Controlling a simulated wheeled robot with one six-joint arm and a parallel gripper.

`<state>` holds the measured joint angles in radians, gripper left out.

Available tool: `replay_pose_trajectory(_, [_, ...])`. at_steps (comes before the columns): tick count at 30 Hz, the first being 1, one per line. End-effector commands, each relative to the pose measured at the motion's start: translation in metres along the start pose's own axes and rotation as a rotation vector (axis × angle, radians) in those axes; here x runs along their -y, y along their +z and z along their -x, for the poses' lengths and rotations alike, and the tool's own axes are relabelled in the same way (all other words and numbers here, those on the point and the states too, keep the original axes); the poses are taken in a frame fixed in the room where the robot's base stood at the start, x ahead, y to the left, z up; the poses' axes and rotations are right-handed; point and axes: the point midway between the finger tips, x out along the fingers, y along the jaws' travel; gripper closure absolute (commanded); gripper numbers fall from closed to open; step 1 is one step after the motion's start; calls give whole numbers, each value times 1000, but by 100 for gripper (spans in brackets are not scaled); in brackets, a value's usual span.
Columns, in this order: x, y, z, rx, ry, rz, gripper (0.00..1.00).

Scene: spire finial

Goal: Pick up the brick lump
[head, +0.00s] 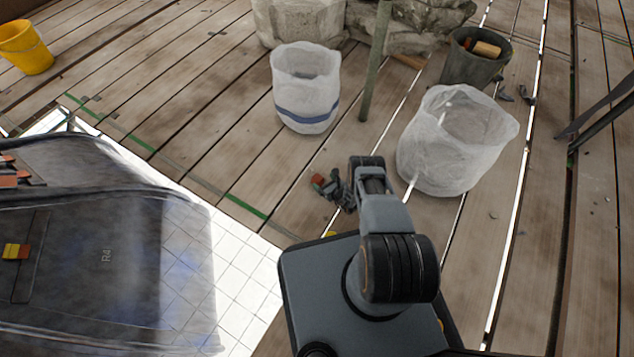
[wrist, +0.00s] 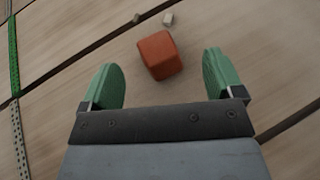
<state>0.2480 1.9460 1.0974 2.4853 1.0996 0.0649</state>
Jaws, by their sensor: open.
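The brick lump (wrist: 159,55) is a reddish-orange, rounded block on the wooden planks. In the wrist view it lies just beyond and between the two green fingertips of my gripper (wrist: 163,78), apart from both. In the head view the brick lump (head: 318,180) shows as a small red patch, with my gripper (head: 331,186) right beside it, partly over it. My gripper is open and empty. How high the fingers are above the planks I cannot tell.
A white bag with a blue stripe (head: 306,105) stands behind the lump, and another whitish bag (head: 455,150) to its right. A green pole (head: 375,65) rises between them. A dark bucket (head: 474,62) and yellow bucket (head: 25,47) stand farther back. Small chips (wrist: 168,18) lie near the lump.

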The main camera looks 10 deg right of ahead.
Motion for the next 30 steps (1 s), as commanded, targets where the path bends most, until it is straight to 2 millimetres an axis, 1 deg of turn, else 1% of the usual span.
replay_pose_trajectory(4, [-2, -2, -8, 0, 1, 1, 14])
replay_pose_trajectory(9, [-6, -5, -33, 2, 3, 3, 14])
replay_pose_trajectory(12, [-6, -4, -44, 1, 2, 2, 14])
replay_pose_trajectory(15, [-6, -3, -52, 1, 1, 2, 14])
replay_pose_trajectory(24, [-6, -1, -54, 0, 0, 0, 14])
replay_pose_trajectory(26, [-6, -1, -54, 0, 1, 0, 17])
replay_pose_trajectory(30, [-6, -1, -54, 0, 1, 0, 31])
